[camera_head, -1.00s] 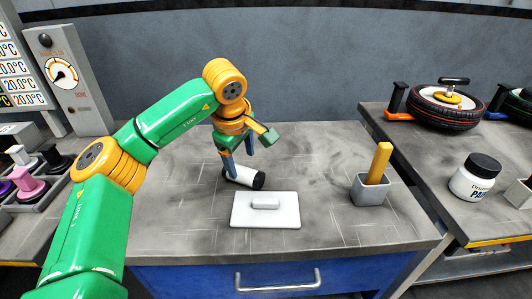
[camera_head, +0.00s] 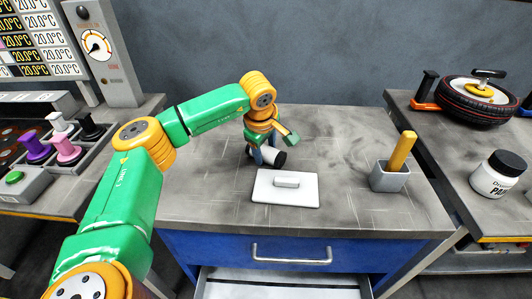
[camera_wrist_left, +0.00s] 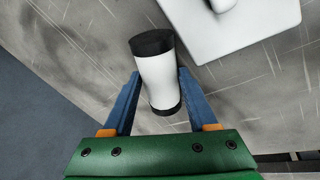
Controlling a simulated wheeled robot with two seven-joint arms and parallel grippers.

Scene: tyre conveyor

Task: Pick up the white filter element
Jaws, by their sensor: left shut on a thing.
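The white filter element (camera_head: 264,159) is a white cylinder with black ends. It lies on its side low over the grey worktop, behind the white plate, and I cannot tell if it still touches the surface. My left gripper (camera_head: 263,154) reaches down over it from the left and is shut on it. In the left wrist view the filter element (camera_wrist_left: 160,82) sits between the two blue fingers of my left gripper (camera_wrist_left: 158,88), its far black end pointing past the fingertips. My right gripper does not show.
A white plate (camera_head: 264,194) with a small white block (camera_head: 287,180) lies just in front. A grey cup (camera_head: 389,179) with a yellow stick (camera_head: 403,150) stands to the right. A paint jar (camera_head: 497,177) and a tyre (camera_head: 480,103) are on the right bench. The worktop's back right is clear.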

